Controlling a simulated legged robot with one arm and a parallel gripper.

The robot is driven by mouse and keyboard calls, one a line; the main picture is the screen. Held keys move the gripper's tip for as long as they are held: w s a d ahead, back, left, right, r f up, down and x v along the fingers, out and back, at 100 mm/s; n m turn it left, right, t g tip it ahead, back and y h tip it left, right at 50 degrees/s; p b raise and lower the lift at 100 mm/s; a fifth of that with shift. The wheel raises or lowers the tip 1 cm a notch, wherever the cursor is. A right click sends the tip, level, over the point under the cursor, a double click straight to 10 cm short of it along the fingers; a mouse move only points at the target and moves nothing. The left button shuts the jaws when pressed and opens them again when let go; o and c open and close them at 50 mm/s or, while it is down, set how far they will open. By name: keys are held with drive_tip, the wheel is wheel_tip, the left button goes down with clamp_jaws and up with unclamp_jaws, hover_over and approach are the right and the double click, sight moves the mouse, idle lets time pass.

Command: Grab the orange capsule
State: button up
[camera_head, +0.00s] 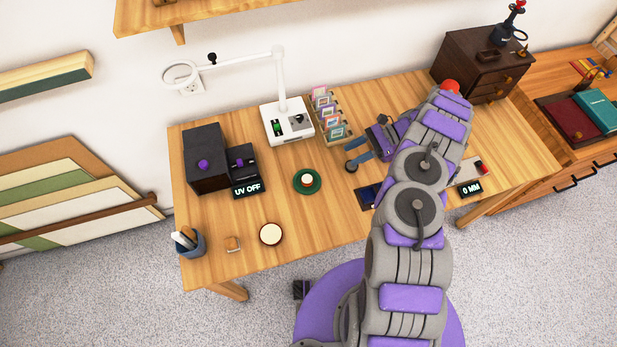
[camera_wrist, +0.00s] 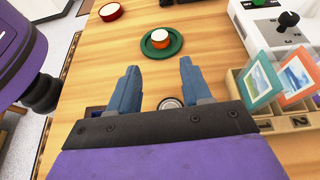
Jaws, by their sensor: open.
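The orange capsule (camera_head: 307,180) is a small round piece with a white top. It sits on a green round dish (camera_head: 299,189) near the middle of the table. In the wrist view the capsule (camera_wrist: 159,43) shows its orange side and rests on the green dish (camera_wrist: 174,50), beyond my fingertips. My gripper (camera_head: 354,154) is to the right of the dish in the head view, apart from it. In the wrist view my gripper (camera_wrist: 158,68) is open, with its two blue-grey fingers spread and nothing held between them.
A rack of small framed prints (camera_head: 328,115) stands behind my gripper, close on the right in the wrist view (camera_wrist: 285,78). A white lamp base (camera_head: 289,122), a dark box (camera_head: 205,158) and a round cream-topped container (camera_head: 270,234) surround the dish. Bare wood lies around the dish.

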drive_tip(key=shift+s+d+f+m, duration=0.2)
drive_tip(key=shift+d+f+m, duration=0.1)
drive_tip(key=shift+d+f, duration=0.35)
drive_tip(key=shift+a+f, duration=0.15)
drive_tip(key=shift+a, duration=0.15)
drive_tip(key=b, duration=0.2)
approach(310, 178)
drive_tip(key=x, duration=0.4)
drive_tip(key=shift+s+a+f, duration=0.2)
drive_tip(key=shift+a+f, duration=0.15)
drive_tip(key=shift+a, duration=0.1)
drive_tip(key=shift+t, duration=0.3)
drive_tip(key=b+x, duration=0.1)
drive_tip(key=x, duration=0.3)
drive_tip(key=shift+a+r, duration=0.1)
drive_tip(key=shift+a, duration=0.2)
drive_tip(key=shift+d, duration=0.1)
drive_tip(key=c, duration=0.7)
